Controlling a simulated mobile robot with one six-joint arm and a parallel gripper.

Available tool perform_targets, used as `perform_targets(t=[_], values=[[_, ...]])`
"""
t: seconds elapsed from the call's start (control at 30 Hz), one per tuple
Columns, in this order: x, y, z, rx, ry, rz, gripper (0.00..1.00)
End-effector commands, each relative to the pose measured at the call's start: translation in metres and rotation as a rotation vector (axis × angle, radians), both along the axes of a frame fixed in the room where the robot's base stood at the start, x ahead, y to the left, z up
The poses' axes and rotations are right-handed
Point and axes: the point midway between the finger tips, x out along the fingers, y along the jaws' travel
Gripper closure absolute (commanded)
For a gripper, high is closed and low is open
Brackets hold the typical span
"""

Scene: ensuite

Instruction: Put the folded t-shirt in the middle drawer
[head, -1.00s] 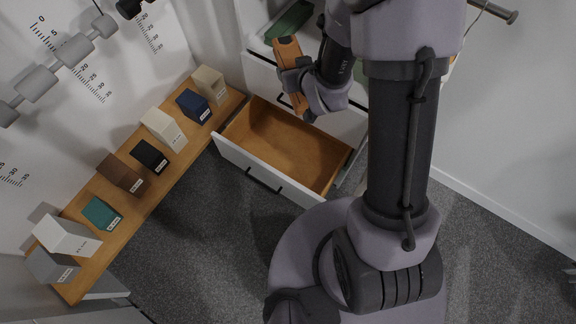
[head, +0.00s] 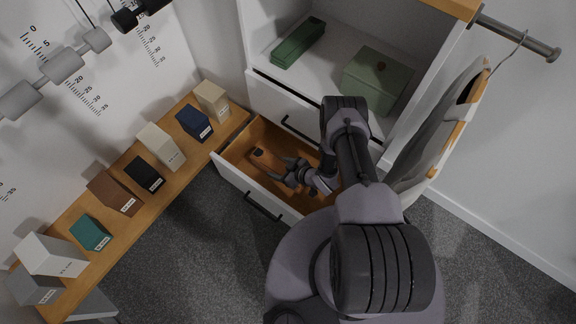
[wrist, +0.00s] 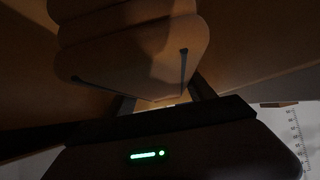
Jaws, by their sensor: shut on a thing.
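The folded t-shirt is orange-brown. In the wrist view the folded t-shirt (wrist: 130,45) fills the top middle as a thick layered bundle, with my gripper's thin dark fingers against it. In the head view my gripper (head: 277,166) is down inside the open drawer (head: 228,177), shut on the t-shirt (head: 262,166), which blends with the drawer's brown wood. Whether the t-shirt touches the drawer floor cannot be told. My arm hides the drawer's right part.
A closed white drawer (head: 268,99) sits above the open one. A dark green box (head: 298,43) and a pale green lidded box (head: 377,79) stand on the shelf above. Several small boxes line a wooden ledge (head: 150,207) at left. Clothing (head: 437,135) hangs from a rail at right.

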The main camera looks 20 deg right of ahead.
Motion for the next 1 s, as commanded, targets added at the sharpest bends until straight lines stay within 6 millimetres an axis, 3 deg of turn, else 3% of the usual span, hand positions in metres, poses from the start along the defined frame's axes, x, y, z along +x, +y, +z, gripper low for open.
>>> perform_targets(t=[0.2, 0.53, 0.9, 0.93, 1.0], values=[[-0.004, 0.001, -0.057, 0.000, 0.000, 0.005, 0.84], [-0.004, 0.001, -0.112, 0.000, 0.001, 0.003, 0.84], [-0.004, 0.001, -0.116, 0.000, 0.001, 0.004, 0.84], [-0.003, 0.001, -0.116, 0.000, 0.001, 0.004, 0.31], [-0.003, 0.001, -0.116, 0.000, 0.001, 0.004, 0.17]])
